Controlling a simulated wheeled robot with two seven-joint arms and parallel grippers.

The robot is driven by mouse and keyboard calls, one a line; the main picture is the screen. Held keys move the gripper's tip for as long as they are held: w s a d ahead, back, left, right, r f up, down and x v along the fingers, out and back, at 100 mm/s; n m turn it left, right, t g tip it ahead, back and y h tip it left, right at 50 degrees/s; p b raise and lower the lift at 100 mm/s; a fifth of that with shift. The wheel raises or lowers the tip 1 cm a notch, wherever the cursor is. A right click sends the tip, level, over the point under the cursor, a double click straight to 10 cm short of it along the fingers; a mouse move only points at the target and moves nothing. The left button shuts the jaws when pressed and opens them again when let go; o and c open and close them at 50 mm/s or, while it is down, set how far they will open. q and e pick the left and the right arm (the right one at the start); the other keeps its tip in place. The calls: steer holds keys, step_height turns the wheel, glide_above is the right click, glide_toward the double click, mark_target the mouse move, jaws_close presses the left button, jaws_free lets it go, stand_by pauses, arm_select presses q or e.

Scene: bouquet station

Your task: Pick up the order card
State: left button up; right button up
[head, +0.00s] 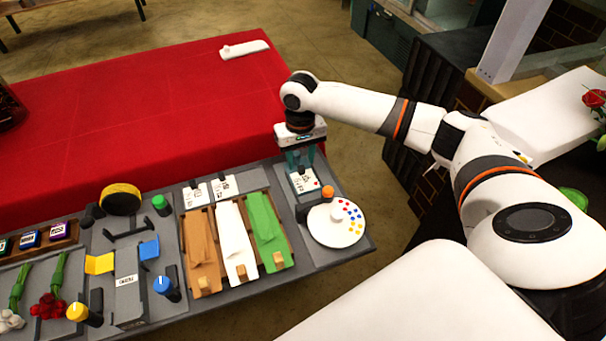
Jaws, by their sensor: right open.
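A small white card (304,184) with dark marks and a red spot stands at the right end of the grey station, behind the round white dial; I take it to be the order card. My right gripper (301,168) points down right over this card, with its jaws open and the fingers at the card's upper part. The fingers partly cover the card, and I cannot tell if they touch it. Two similar white cards, one on the left (195,194) and one on the right (224,185), stand behind the colored paper slots. My left gripper is not in view.
The white dial (330,232) with colored dots and an orange knob (328,191) are close in front of the card. Orange (201,245), white and green (265,225) sheets lie to the left. The red table (140,110) behind is mostly clear.

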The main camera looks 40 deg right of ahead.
mark_target(302, 168)
steer(key=f, duration=0.3)
steer(key=shift+d+f+p, duration=0.25)
steer(key=shift+f+p, duration=0.05)
steer(key=shift+f, duration=0.35)
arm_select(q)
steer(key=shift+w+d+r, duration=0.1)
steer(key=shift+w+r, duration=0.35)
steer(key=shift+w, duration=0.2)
arm_select(e)
steer(key=shift+c, duration=0.5)
jaws_close()
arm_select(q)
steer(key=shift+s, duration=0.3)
arm_select(e)
steer(key=shift+r, duration=0.1)
